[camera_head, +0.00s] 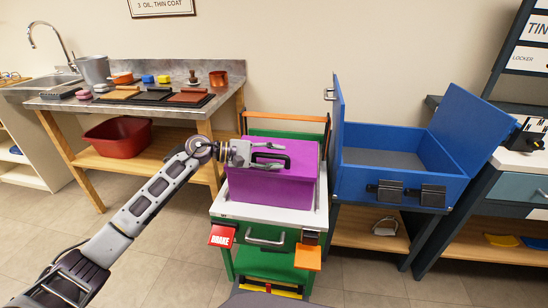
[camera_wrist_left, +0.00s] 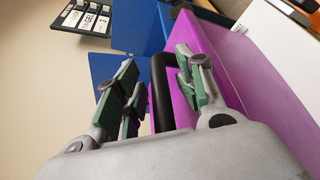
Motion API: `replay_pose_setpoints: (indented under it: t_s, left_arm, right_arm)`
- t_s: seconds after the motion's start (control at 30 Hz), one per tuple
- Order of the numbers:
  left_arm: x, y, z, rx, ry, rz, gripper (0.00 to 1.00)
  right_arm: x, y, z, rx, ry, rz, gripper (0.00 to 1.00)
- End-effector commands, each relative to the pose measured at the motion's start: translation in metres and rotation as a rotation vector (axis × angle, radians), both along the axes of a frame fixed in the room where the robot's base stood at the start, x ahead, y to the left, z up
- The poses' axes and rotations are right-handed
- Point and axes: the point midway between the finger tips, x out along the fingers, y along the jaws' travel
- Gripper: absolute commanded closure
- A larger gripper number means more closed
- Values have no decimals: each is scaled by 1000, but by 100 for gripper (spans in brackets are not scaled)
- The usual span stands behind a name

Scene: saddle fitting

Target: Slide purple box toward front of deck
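The purple box (camera_head: 272,187) stands on the white deck (camera_head: 229,208) of a green cart, with its lid closed and a black handle (camera_head: 283,158) on top. White deck shows in front of the box. My left gripper (camera_head: 279,156) reaches in from the left over the lid, at the handle. In the left wrist view its fingers (camera_wrist_left: 157,62) are apart, with the black handle (camera_wrist_left: 162,95) between them and gaps visible beside it. The purple box (camera_wrist_left: 215,60) fills the right of that view. My right gripper is in neither view.
An open blue chest (camera_head: 365,182) stands close to the right of the cart. The cart has an orange rear rail (camera_head: 285,116), a red brake tag (camera_head: 222,236) and an orange tab (camera_head: 308,257). A workbench (camera_head: 215,92) with a sink is at left.

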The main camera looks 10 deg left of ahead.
Motion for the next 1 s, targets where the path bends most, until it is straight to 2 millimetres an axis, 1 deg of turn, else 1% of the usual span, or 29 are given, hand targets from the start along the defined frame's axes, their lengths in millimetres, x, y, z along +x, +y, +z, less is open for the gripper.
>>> replay_pose_setpoints:
  t_s: [0.27, 0.47, 0.57, 1.0]
  left_arm:
    - [-1, 3, -1, 1, 1, 1, 59]
    - [-5, 15, 2, 3, 3, 3, 59]
    - [-10, 24, 4, 2, 3, 2, 59]
    - [-34, 80, 18, 3, 1, 1, 59]
  right_arm:
    - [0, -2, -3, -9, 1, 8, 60]
    - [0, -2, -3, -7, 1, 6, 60]
    - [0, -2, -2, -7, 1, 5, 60]
    - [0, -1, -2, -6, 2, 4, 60]
